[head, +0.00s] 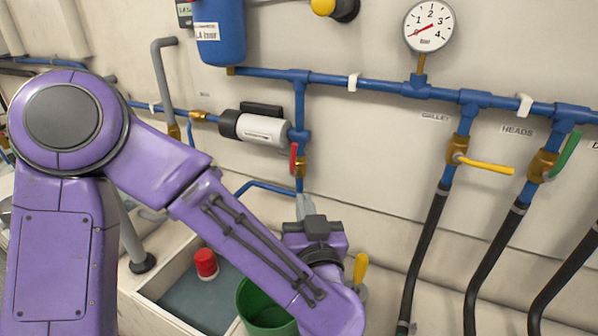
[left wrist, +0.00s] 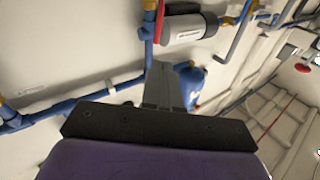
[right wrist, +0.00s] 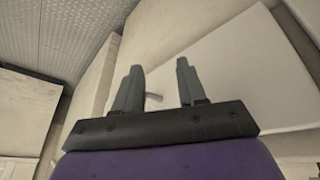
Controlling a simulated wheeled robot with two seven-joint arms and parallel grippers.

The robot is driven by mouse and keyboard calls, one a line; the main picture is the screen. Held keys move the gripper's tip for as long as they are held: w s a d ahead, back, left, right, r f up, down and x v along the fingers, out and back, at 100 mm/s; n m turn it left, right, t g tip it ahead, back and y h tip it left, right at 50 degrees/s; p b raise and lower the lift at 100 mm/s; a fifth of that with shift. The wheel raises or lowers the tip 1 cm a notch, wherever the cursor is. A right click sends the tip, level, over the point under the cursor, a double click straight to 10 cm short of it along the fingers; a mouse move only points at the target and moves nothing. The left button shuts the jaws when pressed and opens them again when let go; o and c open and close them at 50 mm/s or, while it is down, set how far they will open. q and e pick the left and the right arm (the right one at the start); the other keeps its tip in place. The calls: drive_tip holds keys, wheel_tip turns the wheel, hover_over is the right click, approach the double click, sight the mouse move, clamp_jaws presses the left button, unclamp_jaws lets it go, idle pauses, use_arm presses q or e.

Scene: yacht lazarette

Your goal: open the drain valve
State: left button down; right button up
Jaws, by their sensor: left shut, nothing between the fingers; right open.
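A valve with a red lever (head: 294,158) sits on a brass body on the blue vertical pipe; no label for it is readable. The lever is upright, alongside the pipe. It also shows at the top of the left wrist view (left wrist: 159,22). My left gripper (head: 305,204) is shut and empty, pointing up just below this valve; whether it touches the brass is unclear. Its closed fingers show in the left wrist view (left wrist: 160,85). My right gripper (right wrist: 157,80) is open and empty near pale panels, away from the valve; it is outside the head view.
A yellow-lever valve (head: 485,165) and a green-lever valve (head: 565,155) feed black hoses at right. A white cylindrical pump (head: 262,129) is left of the red lever. A green bucket (head: 252,300) and red cap (head: 206,262) are low, partly near my left arm. A gauge (head: 428,25) hangs above.

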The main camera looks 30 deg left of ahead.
sight(294, 155)
use_arm(q)
drive_tip(key=p+x, duration=0.5)
drive_tip(key=x, duration=0.8)
drive_tip(key=shift+w, duration=0.3)
drive_tip(key=shift+w+a, duration=0.2)
use_arm(e)
wheel_tip(294, 155, up, 5)
drive_tip(key=shift+f, duration=0.1)
drive_tip(key=shift+w, duration=0.1)
